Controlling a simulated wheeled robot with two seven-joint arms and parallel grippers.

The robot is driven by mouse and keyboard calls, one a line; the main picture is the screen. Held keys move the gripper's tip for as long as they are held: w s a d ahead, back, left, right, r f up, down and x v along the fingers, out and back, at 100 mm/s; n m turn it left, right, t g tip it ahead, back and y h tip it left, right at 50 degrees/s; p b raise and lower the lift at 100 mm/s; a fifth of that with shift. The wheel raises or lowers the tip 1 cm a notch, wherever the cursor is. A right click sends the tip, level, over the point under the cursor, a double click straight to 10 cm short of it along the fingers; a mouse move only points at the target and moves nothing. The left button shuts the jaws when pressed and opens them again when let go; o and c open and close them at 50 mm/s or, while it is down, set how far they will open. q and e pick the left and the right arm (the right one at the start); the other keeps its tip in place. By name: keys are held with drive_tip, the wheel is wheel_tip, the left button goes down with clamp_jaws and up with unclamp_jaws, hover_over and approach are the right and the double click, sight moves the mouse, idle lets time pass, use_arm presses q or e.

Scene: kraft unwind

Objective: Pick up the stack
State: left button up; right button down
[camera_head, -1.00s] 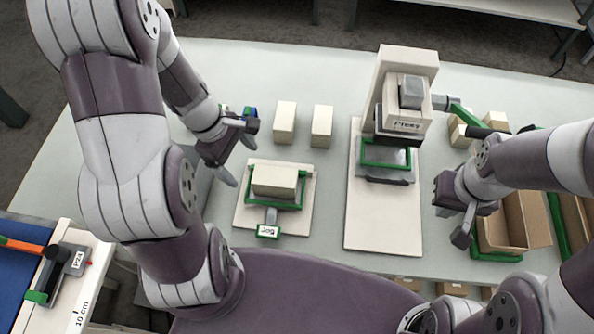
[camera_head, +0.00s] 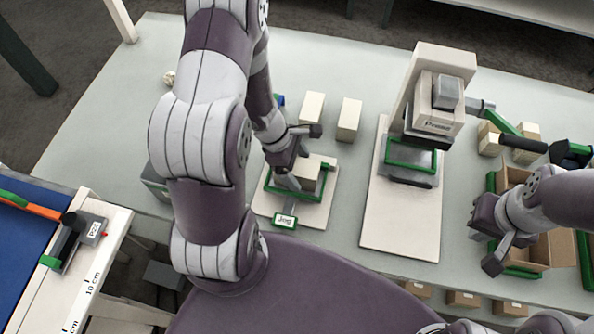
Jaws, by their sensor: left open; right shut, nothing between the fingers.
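A cream block-shaped stack (camera_head: 309,174) sits in the green-edged jog fixture (camera_head: 285,220) on a pale board, left of the press. My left gripper (camera_head: 300,175) is open over the left part of the stack and hides part of it. I cannot tell whether the fingers touch it. My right gripper (camera_head: 487,247) is shut and empty, beside a cardboard box at the right.
The press (camera_head: 432,110) stands on a long pale board (camera_head: 402,220) right of the fixture. Two cream blocks (camera_head: 311,108) (camera_head: 348,120) stand behind the fixture. A cardboard box (camera_head: 552,250) is at the right. A blue-topped cutting station (camera_head: 35,240) is at the lower left.

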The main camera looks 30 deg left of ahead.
use_arm(q)
drive_tip(key=shift+f+b, duration=0.25)
drive_tip(key=shift+b, duration=0.05)
idle(0.5)
drive_tip(key=shift+r, duration=0.1)
drive_tip(key=c, duration=1.2)
